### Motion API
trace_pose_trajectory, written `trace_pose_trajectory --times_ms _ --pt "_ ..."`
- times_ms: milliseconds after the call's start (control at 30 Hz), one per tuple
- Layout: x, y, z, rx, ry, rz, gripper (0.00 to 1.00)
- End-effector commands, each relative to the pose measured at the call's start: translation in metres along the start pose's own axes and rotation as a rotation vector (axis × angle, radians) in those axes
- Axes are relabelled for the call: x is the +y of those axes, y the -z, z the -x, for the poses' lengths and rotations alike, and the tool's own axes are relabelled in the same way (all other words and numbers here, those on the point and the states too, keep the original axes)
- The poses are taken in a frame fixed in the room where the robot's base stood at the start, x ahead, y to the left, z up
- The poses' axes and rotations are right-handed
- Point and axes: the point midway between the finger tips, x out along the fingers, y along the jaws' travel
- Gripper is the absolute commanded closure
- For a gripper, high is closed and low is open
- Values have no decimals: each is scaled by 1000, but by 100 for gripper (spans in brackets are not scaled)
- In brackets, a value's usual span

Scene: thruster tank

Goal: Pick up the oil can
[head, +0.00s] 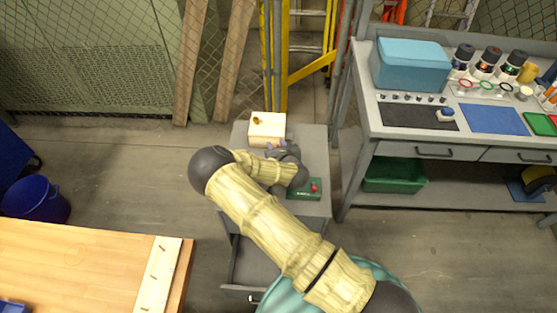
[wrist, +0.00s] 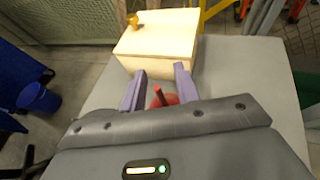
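A red rounded object with a dark thin rod (wrist: 160,97), which looks like the oil can, shows in the wrist view between my fingers. Its lower part is hidden by my gripper's body, and I cannot make it out in the head view. My gripper (wrist: 158,80) is open, its two purple fingers apart on either side of the red object. I cannot tell whether they touch it. In the head view my gripper (head: 276,146) is over the grey cabinet, just in front of a pale wooden box.
The pale wooden box (wrist: 160,42), with a small brass-coloured piece (wrist: 135,21) on top, stands close beyond my fingertips. A green item with a red part (head: 304,190) lies on the grey cabinet (head: 312,143). A crowded workbench (head: 365,160) stands to the right.

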Motion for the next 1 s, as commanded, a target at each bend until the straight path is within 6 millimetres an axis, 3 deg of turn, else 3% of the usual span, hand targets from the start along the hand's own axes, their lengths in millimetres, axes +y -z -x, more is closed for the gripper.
trace_pose_trajectory --times_ms 100,267,300,767,1000 --pt "0 0 0 0 0 0 69" --pt "0 0 0 0 0 0 98" --pt "0 0 0 0 0 0 100" --pt "0 -5 2 -2 0 0 100" --pt "1 -38 15 -5 -2 0 100"
